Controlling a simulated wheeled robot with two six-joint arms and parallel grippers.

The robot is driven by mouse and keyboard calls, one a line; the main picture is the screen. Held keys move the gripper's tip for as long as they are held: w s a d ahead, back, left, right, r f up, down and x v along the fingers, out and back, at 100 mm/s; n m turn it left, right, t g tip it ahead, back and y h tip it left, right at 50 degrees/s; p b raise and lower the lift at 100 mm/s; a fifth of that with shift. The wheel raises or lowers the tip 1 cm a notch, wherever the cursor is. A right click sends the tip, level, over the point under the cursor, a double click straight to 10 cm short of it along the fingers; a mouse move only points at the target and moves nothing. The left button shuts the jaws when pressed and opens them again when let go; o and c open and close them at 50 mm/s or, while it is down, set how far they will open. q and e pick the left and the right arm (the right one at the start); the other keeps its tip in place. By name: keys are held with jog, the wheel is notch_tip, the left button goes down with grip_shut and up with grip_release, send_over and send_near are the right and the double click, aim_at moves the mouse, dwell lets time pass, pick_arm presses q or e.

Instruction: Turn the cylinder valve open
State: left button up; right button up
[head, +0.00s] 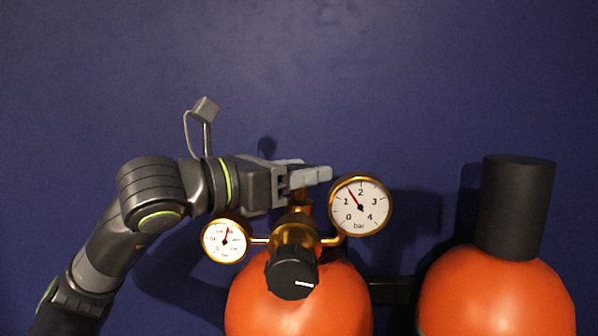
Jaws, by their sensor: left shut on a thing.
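An orange gas cylinder (298,312) stands at the lower middle with a brass regulator (294,238) on top. My left gripper (312,176) comes in from the left and is shut at the top of the brass stem, on the cylinder valve. The fingers and gripper body hide the valve's handle, so its turn position cannot be told. The right gauge (360,207) has its needle between 1 and 2 bar. The smaller left gauge (225,240) has its needle pointing up and slightly right; its figures are too small to read. My right gripper is out of view.
A black regulator knob (291,274) with a white mark faces forward below the gripper. A second orange cylinder (497,297) with a black cap (515,207) stands at the right. A dark blue wall (420,80) is behind; the space above is free.

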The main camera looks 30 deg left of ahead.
aim_at(299, 167)
pick_arm(q)
jog(key=o, duration=1)
jog(key=shift+c, duration=0.2)
jog(key=shift+r+b, duration=0.35)
jog(key=shift+r, duration=4.65)
